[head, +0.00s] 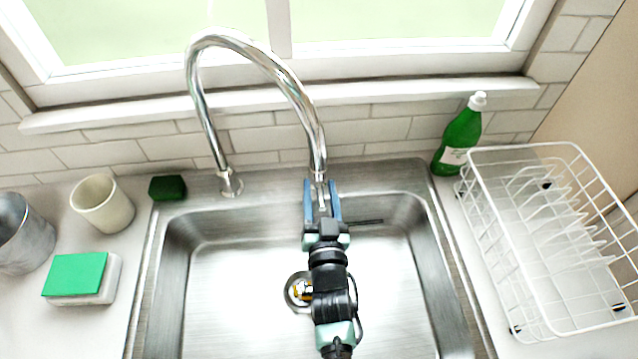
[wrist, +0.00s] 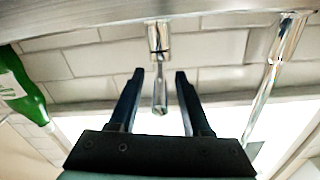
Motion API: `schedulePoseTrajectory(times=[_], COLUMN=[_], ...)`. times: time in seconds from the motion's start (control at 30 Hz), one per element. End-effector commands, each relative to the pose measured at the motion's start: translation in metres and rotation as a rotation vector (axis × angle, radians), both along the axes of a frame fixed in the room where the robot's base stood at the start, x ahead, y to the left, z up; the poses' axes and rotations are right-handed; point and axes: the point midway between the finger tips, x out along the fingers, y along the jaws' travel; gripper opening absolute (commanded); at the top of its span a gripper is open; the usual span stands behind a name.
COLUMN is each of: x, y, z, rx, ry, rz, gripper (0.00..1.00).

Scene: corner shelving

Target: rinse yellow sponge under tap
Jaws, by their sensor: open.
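The chrome tap (head: 290,85) arches over the steel sink (head: 230,262); its upright pipe shows in the wrist view (wrist: 287,50). In the wrist view, a short chrome fitting (wrist: 159,60), apparently the tap's lever, stands between my open fingers (wrist: 168,76), with gaps on both sides. No yellow sponge shows clearly. A small yellow-orange patch (head: 302,291) shows by the drain, partly behind my arm; I cannot tell what it is.
A green sponge on a white block (head: 75,275), a cream cup (head: 102,204), a metal cup (head: 20,235) and a dark green sponge (head: 167,188) are at left. A green bottle (head: 458,138) and a white dish rack (head: 555,250) are at right. The sink's sides are clear.

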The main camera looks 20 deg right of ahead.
Motion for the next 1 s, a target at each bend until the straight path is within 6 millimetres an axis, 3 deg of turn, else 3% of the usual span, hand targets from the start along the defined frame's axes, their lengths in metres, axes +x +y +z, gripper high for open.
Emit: schedulePoseTrajectory(times=[0.2,0.5,0.77,1.0], x=[0.015,0.016,0.016,0.016], y=[-0.004,-0.005,-0.005,-0.004], z=[-0.001,0.0,0.0,0.0], rx=[0.0,0.0,0.0,0.0], ry=[0.001,0.001,0.001,0.001], rz=[0.0,0.001,0.001,0.001], gripper=[0.48,0.48,0.02,0.0])
